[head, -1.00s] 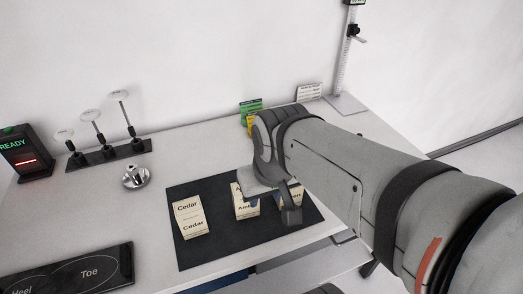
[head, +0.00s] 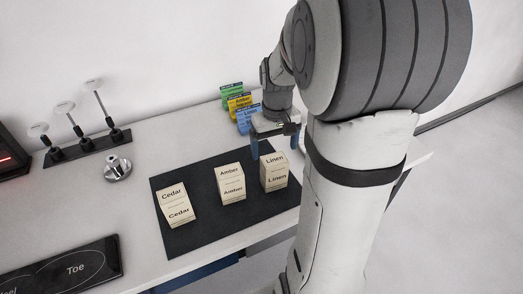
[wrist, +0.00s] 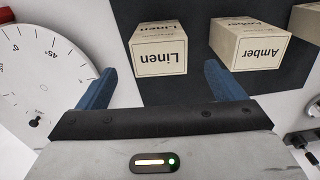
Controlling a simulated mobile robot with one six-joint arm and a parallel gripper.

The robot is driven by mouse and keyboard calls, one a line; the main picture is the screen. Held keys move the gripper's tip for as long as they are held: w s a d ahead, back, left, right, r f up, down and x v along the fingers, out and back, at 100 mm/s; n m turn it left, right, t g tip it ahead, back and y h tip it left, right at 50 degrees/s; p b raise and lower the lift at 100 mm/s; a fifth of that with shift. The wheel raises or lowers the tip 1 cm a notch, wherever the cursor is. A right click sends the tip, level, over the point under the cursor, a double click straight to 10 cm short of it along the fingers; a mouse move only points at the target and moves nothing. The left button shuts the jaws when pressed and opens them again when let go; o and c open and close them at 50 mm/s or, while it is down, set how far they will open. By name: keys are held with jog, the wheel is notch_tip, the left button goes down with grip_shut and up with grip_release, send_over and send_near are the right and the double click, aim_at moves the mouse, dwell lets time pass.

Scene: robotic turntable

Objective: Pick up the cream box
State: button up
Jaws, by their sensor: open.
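Three cream boxes stand on a dark mat (head: 202,236): Cedar (head: 176,205) at left, Amber (head: 230,183) in the middle, Linen (head: 274,172) at right. My gripper (head: 274,138) is open and empty, just behind the Linen box. In the wrist view the Linen box (wrist: 158,50) lies ahead of and between my blue fingers (wrist: 160,84), clear of both. The Amber box (wrist: 245,45) is to its right, beyond the right finger. A third cream box (wrist: 307,20) is cut off at the right edge.
Green, yellow and blue cards (head: 247,118) stand behind my gripper. A white dial (wrist: 38,75) with angle marks lies left of the gripper in the wrist view. A metal knob (head: 117,168) and a rack of posts (head: 85,145) are at left.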

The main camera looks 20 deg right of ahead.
aim_at(274, 159)
notch_tip(274, 159, down, 8)
jog(key=shift+r+p, duration=0.15)
jog(key=shift+p, duration=0.45)
jog(key=shift+s, duration=0.1)
jog(key=shift+c, duration=0.3)
jog(key=c, duration=1.1)
jog(key=shift+c, duration=0.2)
